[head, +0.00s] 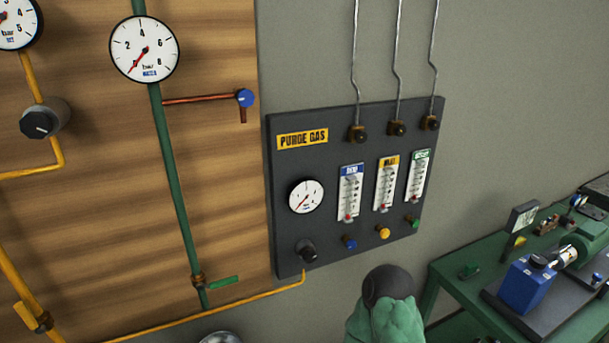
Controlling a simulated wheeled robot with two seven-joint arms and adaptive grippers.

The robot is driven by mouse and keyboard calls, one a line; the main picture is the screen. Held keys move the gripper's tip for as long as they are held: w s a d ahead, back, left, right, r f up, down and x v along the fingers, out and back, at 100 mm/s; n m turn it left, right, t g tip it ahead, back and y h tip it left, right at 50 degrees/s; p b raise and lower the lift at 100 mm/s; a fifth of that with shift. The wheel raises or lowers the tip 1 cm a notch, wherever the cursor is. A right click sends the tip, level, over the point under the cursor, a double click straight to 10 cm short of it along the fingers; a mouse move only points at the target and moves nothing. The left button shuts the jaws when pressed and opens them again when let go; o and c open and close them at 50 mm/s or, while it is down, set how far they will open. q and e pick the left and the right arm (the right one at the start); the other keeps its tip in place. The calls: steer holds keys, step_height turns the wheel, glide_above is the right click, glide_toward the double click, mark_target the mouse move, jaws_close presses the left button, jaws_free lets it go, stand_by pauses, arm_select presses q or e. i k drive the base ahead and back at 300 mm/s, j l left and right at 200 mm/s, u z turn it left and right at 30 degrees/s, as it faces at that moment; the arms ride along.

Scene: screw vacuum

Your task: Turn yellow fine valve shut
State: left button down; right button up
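The yellow fine valve is a small yellow knob (383,232) low on the dark purge gas panel (340,250) in the head view. It sits below the flowmeter with the yellow label (387,185), between a blue knob (349,243) and a green knob (413,222). Nothing touches or covers the yellow knob. A small red mark shows near the bottom of its flowmeter tube. How far the knob is turned cannot be read. Neither of my grippers is in view.
A black regulator knob (307,252) sits at the panel's lower left, under a round gauge (306,195). A dark rounded cap (388,283) on a green body rises below the panel. A green bench (455,285) with equipment stands at right.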

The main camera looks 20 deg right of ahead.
mark_target(384, 233)
steer(key=z, duration=1.25)
